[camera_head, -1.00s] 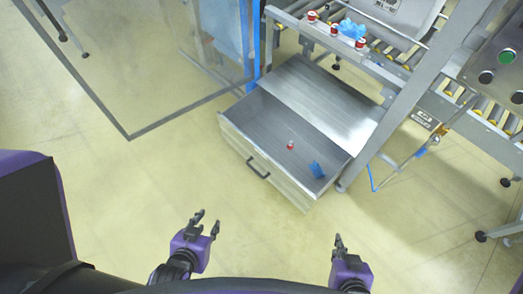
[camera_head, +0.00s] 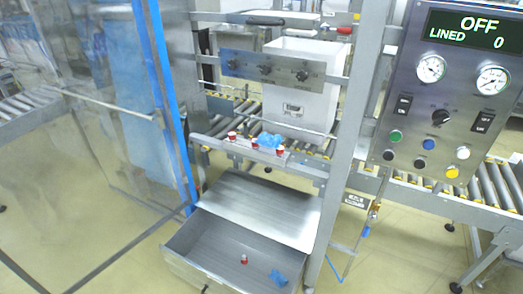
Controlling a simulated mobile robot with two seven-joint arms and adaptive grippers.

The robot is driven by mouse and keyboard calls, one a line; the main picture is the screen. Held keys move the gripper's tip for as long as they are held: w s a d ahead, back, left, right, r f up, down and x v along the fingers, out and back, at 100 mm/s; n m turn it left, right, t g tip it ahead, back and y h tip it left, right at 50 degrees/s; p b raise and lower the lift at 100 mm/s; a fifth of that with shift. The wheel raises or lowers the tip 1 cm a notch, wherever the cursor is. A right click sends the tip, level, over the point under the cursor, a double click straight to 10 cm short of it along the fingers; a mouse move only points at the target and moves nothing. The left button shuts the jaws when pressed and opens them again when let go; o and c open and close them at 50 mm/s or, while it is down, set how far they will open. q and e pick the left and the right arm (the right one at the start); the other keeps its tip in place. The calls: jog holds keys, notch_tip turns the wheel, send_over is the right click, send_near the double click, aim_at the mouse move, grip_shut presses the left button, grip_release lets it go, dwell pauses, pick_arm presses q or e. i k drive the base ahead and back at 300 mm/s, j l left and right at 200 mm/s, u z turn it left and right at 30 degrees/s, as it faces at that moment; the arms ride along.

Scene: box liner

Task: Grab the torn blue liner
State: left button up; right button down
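A crumpled light-blue piece of liner (camera_head: 270,140) lies on the ledge at the front of the roller conveyor, among small red-and-white items (camera_head: 232,135). A second, darker blue piece (camera_head: 278,277) lies in the open metal drawer (camera_head: 205,248) below, near its right end. A small red-and-white item (camera_head: 244,259) lies to its left in the drawer. I cannot tell from here which blue piece is torn. Neither of my grippers shows in the current head view.
A pale box (camera_head: 300,95) stands on the rollers behind the ledge. A control panel (camera_head: 440,110) reading OFF and LINED 0 is at right. A clear guard door (camera_head: 100,130) stands open at left. A grey upright post (camera_head: 345,150) rises right of the drawer.

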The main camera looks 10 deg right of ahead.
aim_at(266, 139)
jog(key=z, duration=0.65)
jog(key=i+j+z, duration=0.15)
jog(key=z, duration=0.2)
jog(key=i+j+z, duration=0.1)
jog(key=j+z, duration=0.3)
jog(key=i+j+z, duration=0.1)
jog(key=z, duration=0.25)
jog(key=k+j, duration=0.05)
jog(key=j, duration=0.05)
